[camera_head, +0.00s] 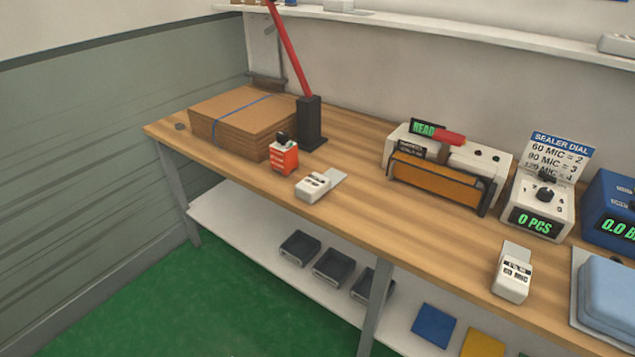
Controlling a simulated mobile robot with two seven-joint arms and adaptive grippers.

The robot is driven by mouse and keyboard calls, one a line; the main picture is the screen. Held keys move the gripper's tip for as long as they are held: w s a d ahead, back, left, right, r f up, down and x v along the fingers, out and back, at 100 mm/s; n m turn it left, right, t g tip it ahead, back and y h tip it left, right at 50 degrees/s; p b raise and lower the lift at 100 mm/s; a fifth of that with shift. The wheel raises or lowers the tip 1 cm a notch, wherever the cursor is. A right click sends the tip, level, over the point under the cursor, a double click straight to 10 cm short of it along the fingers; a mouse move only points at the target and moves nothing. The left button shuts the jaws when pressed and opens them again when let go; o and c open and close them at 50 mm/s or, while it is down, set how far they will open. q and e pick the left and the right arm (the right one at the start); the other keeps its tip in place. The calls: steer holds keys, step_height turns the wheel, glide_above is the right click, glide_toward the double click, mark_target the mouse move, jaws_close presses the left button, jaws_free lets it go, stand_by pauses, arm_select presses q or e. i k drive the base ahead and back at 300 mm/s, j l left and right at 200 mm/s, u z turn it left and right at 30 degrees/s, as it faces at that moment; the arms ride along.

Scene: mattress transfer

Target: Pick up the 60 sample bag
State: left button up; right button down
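A small white block-like item labelled "60 MIC" (511,284) lies near the front edge of the wooden bench (400,245), at the right. A pale flat flap extends from its back. No item is clearly marked as a bag, so I cannot tell whether this is the sample bag. A similar white item (313,187) with a pale flap lies near the front edge at centre left; its label is too small to read. Neither of my grippers is in view.
The dial box (540,208) reads "0 PCS" behind the labelled item. A blue folded stack (608,285) sits to its right. A sealer (438,178), orange box (284,157) and cardboard stack (240,122) occupy the bench. Black trays (333,268) are on the lower shelf.

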mark_target(512, 279)
steer(key=z, duration=1.25)
